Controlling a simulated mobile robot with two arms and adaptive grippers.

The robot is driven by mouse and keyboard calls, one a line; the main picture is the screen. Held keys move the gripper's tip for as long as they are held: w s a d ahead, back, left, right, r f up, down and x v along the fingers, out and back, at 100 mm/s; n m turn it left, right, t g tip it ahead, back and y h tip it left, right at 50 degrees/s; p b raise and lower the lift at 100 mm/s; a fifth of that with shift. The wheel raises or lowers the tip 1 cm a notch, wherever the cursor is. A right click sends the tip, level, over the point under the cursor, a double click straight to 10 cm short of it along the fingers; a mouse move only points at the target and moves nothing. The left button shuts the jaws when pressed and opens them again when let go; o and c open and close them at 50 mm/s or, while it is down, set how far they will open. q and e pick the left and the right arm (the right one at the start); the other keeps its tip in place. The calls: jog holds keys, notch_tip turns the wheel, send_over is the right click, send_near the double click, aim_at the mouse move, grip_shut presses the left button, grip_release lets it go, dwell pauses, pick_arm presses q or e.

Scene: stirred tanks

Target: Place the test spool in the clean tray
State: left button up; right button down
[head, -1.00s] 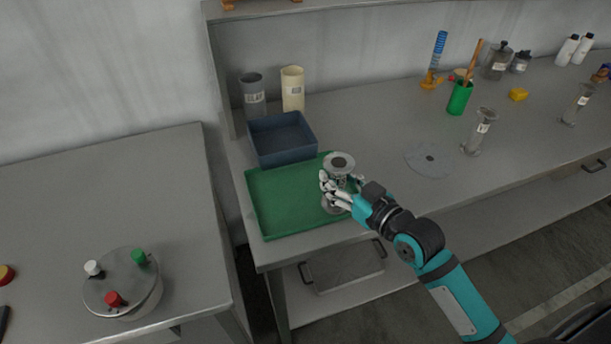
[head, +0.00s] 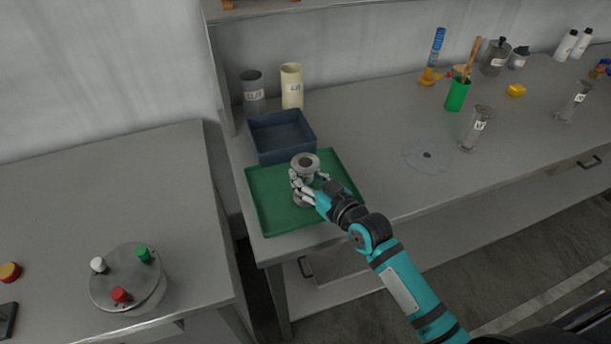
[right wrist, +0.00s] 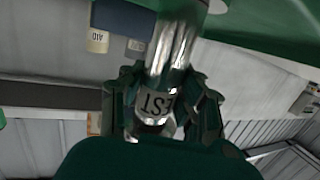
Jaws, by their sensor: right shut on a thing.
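The test spool (head: 305,162), a grey metal spool with a flange at each end, is upright over the middle of the green tray (head: 262,222). My right gripper (head: 309,187) is shut around its narrow middle. In the right wrist view the shiny spool (right wrist: 172,55) sits between the fingers of my right gripper (right wrist: 165,98), and its label ends in "EST", seen inverted. I cannot tell whether its lower flange touches the tray. The green tray is otherwise empty. My left gripper is not in view.
A blue bin (head: 262,149) stands behind the green tray, with a grey canister (head: 253,92) and a cream canister (head: 292,87) behind it. A round tank (head: 128,280) sits on the left table.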

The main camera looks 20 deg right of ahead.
jog(key=c, duration=1)
grip_release()
jog(key=shift+o, duration=0.2)
jog(key=shift+s, duration=0.1)
jog(key=b+v, duration=0.1)
jog(key=v, duration=1.1)
jog(key=shift+b, duration=0.35)
